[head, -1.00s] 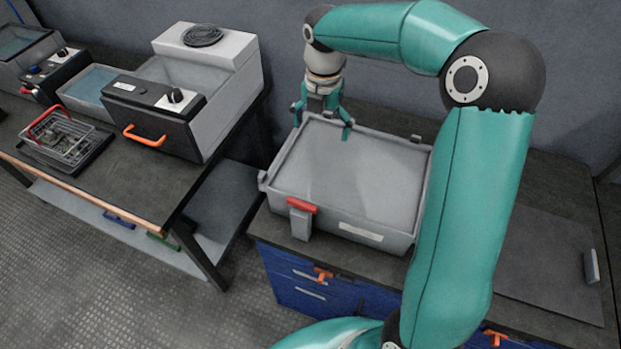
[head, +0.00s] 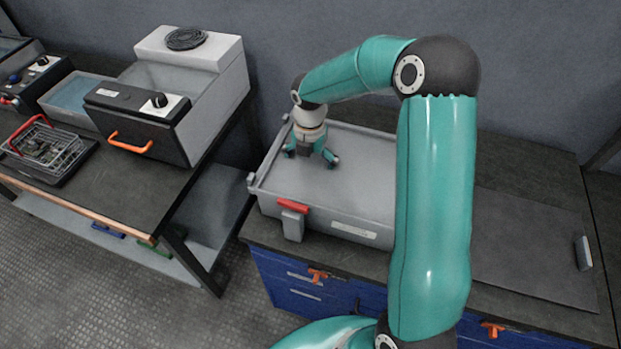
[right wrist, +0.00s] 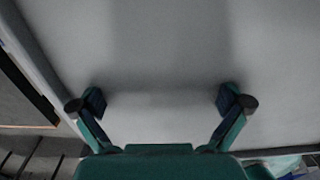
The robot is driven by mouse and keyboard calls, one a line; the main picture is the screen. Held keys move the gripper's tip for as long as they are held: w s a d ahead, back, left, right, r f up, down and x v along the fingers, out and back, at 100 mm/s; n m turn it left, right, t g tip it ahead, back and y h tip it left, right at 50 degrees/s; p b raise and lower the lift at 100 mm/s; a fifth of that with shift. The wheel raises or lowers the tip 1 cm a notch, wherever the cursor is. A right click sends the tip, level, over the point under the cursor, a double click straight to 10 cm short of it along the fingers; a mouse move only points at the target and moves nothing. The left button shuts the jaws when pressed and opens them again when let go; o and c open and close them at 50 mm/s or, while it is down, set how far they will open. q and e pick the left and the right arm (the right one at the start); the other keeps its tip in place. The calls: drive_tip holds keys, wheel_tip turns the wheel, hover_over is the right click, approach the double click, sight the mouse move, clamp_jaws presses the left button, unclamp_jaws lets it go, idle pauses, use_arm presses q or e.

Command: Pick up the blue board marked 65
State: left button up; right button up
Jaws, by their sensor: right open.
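I see no blue board marked 65 in either view. My right gripper (head: 312,158) is over the back left part of a grey case (head: 350,190) on the blue cabinet's top. In the right wrist view my right gripper (right wrist: 161,100) has its two fingers spread wide, with nothing between them but the plain pale grey surface of the case (right wrist: 170,40). I cannot tell whether the fingertips touch that surface. The inside of the case does not show, and my right arm hides its right end. My left gripper is not in view.
The case has a red-topped latch (head: 292,208) in front. A dark flat panel (head: 530,245) lies right of my arm.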

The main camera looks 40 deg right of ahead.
sight(310, 175)
wheel_tip(310, 175, down, 4)
drive_tip(key=shift+d+f, duration=0.1)
drive_tip(key=shift+f, duration=0.1)
drive_tip(key=shift+c, duration=0.2)
clamp_jaws()
idle(0.3)
